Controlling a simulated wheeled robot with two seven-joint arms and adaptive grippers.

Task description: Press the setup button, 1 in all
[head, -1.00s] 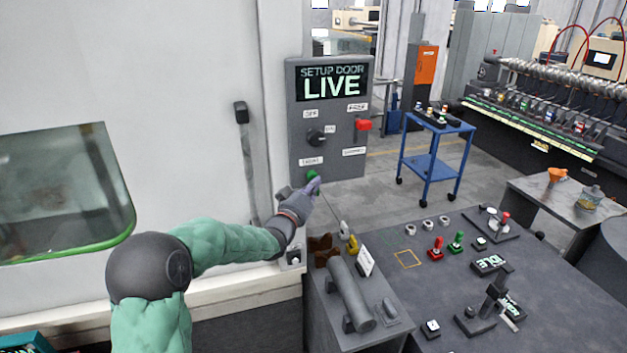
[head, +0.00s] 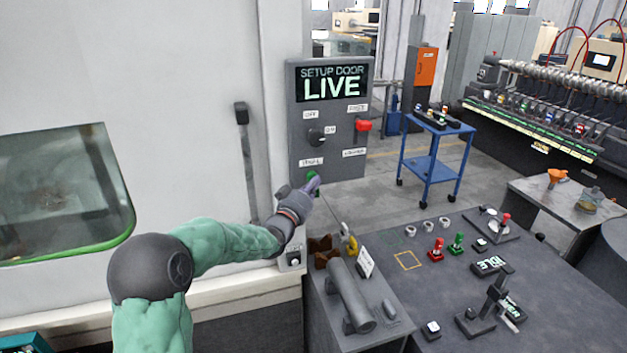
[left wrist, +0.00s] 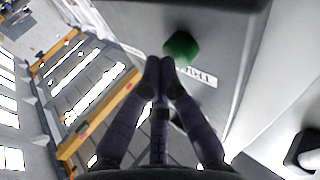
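The grey setup door panel (head: 345,125) hangs on the wall post, its screen reading "SETUP DOOR LIVE". A green button (head: 312,177) sits at the panel's lower left, under a small white label. My left gripper (head: 316,184) is at this button and partly covers it. In the left wrist view the green button (left wrist: 181,48) is just beyond the fingertips (left wrist: 160,62), which are together with nothing seen between them. I cannot tell whether they touch the button. My right gripper is in neither view.
The panel also has a black knob (head: 316,136) and a red button (head: 363,125). A blue cart (head: 431,165) stands behind.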

